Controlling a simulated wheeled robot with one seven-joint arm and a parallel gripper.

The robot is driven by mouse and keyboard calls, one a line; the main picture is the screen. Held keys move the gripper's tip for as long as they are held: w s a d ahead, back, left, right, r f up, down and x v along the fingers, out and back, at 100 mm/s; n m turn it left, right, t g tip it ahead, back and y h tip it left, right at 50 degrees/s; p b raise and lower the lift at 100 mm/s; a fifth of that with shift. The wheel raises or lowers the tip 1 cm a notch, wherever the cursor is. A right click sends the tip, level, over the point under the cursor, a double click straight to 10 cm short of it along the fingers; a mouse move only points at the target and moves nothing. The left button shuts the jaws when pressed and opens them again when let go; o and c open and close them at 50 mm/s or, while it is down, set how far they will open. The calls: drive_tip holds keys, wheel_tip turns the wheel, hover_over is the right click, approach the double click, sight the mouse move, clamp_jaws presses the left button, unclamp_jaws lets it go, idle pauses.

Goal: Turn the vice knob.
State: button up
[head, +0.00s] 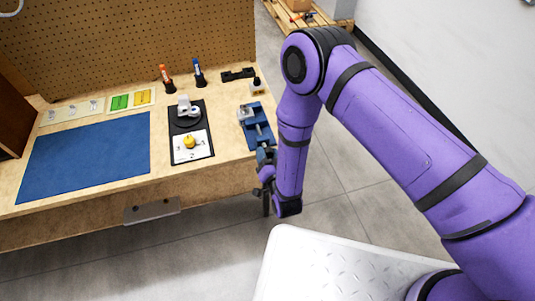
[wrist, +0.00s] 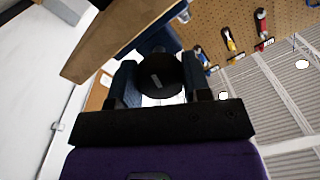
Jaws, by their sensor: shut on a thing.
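The blue vice (head: 257,130) is at the right front edge of the workbench in the head view. Its blue body also shows behind the knob in the wrist view (wrist: 158,40). The vice knob (wrist: 160,76) is a round black disc with a short grey mark, seen nearly face on. My gripper (head: 264,157) is at the front end of the vice, just off the bench edge. In the wrist view, its two fingers stand on either side of the knob, and it is shut on the knob. The head view hides the knob behind my gripper.
The workbench (head: 100,185) holds a blue mat (head: 85,155), a black tray (head: 205,157) with a white part and a yellow knob, and orange (head: 166,77) and blue (head: 198,70) tools in stands. A pegboard (head: 120,45) rises behind. Open floor lies in front.

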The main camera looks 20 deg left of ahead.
drive_tip(key=m, duration=0.4)
drive_tip(key=shift+m, duration=0.4)
drive_tip(key=m, duration=0.4)
drive_tip(key=shift+m+t, duration=0.3)
drive_tip(key=m, duration=0.4)
drive_tip(key=shift+m+h, duration=0.4)
drive_tip(key=m, duration=0.4)
drive_tip(key=shift+m, duration=0.3)
drive_tip(key=m, duration=0.4)
drive_tip(key=shift+m, duration=0.4)
drive_tip(key=m, duration=0.4)
drive_tip(key=shift+m+h, duration=0.3)
drive_tip(key=m, duration=0.4)
drive_tip(key=shift+r, duration=0.1)
drive_tip(key=shift+m, duration=2.2)
